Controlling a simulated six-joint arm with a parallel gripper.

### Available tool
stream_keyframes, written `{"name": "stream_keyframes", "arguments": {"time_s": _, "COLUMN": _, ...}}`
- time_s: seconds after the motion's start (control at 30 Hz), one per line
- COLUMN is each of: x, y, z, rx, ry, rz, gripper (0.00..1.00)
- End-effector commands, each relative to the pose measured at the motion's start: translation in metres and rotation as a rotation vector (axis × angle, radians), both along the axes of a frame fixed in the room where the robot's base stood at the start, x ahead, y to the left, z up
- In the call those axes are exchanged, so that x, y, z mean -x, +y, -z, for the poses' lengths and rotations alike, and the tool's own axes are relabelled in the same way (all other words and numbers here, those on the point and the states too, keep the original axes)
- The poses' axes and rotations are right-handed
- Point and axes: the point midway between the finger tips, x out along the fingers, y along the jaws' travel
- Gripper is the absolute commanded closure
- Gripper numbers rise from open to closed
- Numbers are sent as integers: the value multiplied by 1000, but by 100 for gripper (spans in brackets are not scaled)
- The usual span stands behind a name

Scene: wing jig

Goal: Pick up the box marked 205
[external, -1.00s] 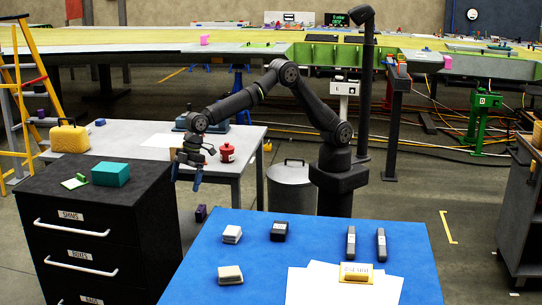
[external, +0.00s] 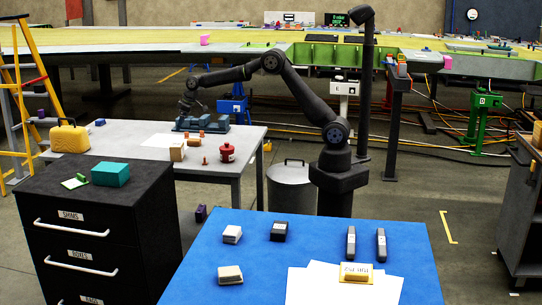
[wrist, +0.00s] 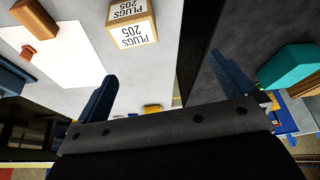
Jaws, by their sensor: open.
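The box marked 205 (wrist: 133,25) is a tan box with a white label reading "PLUGS 205", at the top middle of the wrist view, upside down there. In the external view a small tan box (external: 177,152), which looks like the same one, stands on the white table (external: 215,170) near its front edge. My gripper (wrist: 168,92) is open and empty, its two blue fingers wide apart. In the external view my gripper (external: 186,106) is above the back of the white table, behind the box and apart from it.
A grey-blue vise (external: 203,123), a red canister (external: 227,152), small orange-brown pieces (external: 193,141) and white paper (external: 155,148) share the table. A yellow case (external: 70,137) is at its left. A teal box (external: 111,173) is on the black cabinet (external: 100,220).

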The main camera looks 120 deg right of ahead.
Motion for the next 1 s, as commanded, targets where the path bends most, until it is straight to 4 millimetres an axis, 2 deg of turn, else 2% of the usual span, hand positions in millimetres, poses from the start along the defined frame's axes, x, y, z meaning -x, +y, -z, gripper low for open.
{"name": "stream_keyframes", "arguments": {"time_s": 0.03, "x": 16, "y": -14, "z": -1, "rx": 1, "ry": -1, "rz": 28, "gripper": 0}}
{"name": "stream_keyframes", "arguments": {"time_s": 0.1, "x": 29, "y": -25, "z": -1, "rx": 1, "ry": -1, "rz": 51, "gripper": 0}}
{"name": "stream_keyframes", "arguments": {"time_s": 0.23, "x": 37, "y": -34, "z": 3, "rx": 0, "ry": 0, "rz": 68, "gripper": 0}}
{"name": "stream_keyframes", "arguments": {"time_s": 0.37, "x": 30, "y": -38, "z": 23, "rx": -2, "ry": 1, "rz": 68, "gripper": 0}}
{"name": "stream_keyframes", "arguments": {"time_s": 0.7, "x": 8, "y": -54, "z": 89, "rx": 0, "ry": 0, "rz": 67, "gripper": 0}}
{"name": "stream_keyframes", "arguments": {"time_s": 0.83, "x": 3, "y": -58, "z": 105, "rx": 0, "ry": 0, "rz": 67, "gripper": 0}}
{"name": "stream_keyframes", "arguments": {"time_s": 1.0, "x": 0, "y": -60, "z": 112, "rx": 2, "ry": -1, "rz": 66, "gripper": 0}}
